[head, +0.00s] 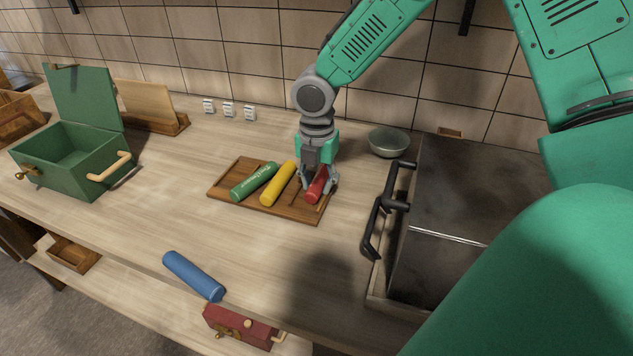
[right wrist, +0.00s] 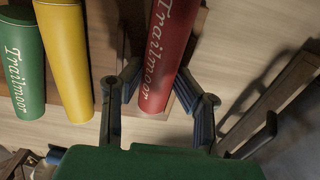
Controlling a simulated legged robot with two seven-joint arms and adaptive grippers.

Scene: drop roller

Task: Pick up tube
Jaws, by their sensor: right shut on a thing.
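A red tube (head: 317,185) lies at the right end of a wooden tray (head: 290,212). My right gripper (head: 319,184) reaches down over it with a finger on each side and is shut on it. In the right wrist view the red tube (right wrist: 168,55) shows lettering and lies between the fingers of my right gripper (right wrist: 160,98). A yellow tube (head: 279,184) and a green tube (head: 255,182) lie to its left on the tray. A blue tube (head: 193,275) lies apart near the table's front edge. My left gripper is not in view.
A dark metal box (head: 470,190) with black handles (head: 385,215) stands close on the right. A bowl (head: 389,141) is behind the gripper. An open green box (head: 75,155) stands at left, a red box (head: 240,327) at the front.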

